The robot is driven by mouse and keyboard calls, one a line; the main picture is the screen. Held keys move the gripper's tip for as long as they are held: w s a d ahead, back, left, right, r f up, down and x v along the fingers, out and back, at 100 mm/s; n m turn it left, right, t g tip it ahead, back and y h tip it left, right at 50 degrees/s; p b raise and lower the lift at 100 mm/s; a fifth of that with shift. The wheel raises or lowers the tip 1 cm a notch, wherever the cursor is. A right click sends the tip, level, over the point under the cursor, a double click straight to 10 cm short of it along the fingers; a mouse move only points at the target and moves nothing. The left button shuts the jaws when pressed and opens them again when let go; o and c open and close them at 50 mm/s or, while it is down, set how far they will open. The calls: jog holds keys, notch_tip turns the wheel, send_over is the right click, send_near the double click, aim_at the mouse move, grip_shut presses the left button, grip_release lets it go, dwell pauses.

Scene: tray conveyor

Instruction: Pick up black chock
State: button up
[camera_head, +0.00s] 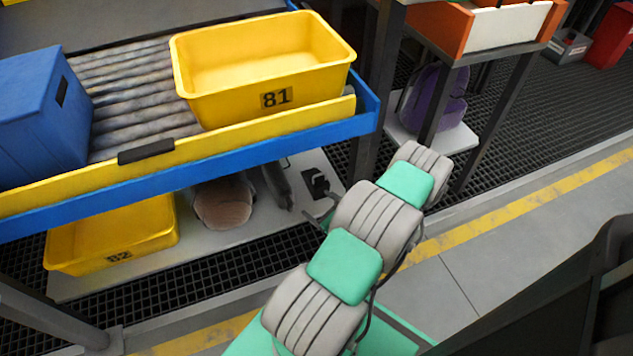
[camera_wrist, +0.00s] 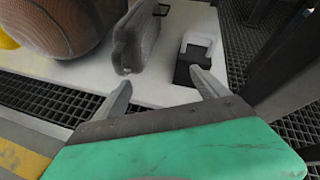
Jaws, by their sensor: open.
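A black angular block, which looks like the black chock (camera_wrist: 187,70), lies on the pale lower shelf in the wrist view, with a white and grey part at its top. It also shows in the head view (camera_head: 318,183), small and dark, just beyond the end of my arm. My gripper (camera_wrist: 161,78) is open and empty, its two fingers pointing toward the shelf. The right fingertip overlaps the block's lower edge in the picture; I cannot tell whether they touch. In the head view my arm hides most of the gripper.
A dark grey case (camera_wrist: 137,35) stands left of the block, beside a brown ball (camera_wrist: 60,25). Yellow bin 82 (camera_head: 110,235) is farther left on the lower shelf (camera_head: 240,235). Above are the blue-edged conveyor, yellow bin 81 (camera_head: 262,70) and a blue box (camera_head: 40,120). A dark post (camera_head: 375,90) stands right.

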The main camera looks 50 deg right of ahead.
aim_at(322, 188)
jog(key=s+d+f+m+h, duration=0.3)
jog(key=s+m, duration=0.1)
jog(key=m, duration=0.2)
jog(key=shift+n+g, duration=0.3)
jog(key=w+d+b, duration=0.1)
jog(key=w, duration=0.2)
jog(key=w+d+b, duration=0.1)
jog(key=w+d, duration=0.1)
jog(key=w, duration=0.1)
jog(key=w+d, duration=0.2)
jog(key=w, duration=0.1)
jog(key=shift+w+d+r+b, duration=0.1)
jog(key=shift+w+r+b, duration=0.05)
jog(key=shift+b, duration=0.25)
jog(key=b+x, duration=0.2)
jog(key=x, duration=0.2)
jog(key=shift+w+d, duration=0.1)
jog(key=shift+w, duration=0.15)
jog(key=shift+w+d, duration=0.15)
jog(key=shift+w, duration=0.1)
jog(key=shift+c, duration=0.4)
grip_shut()
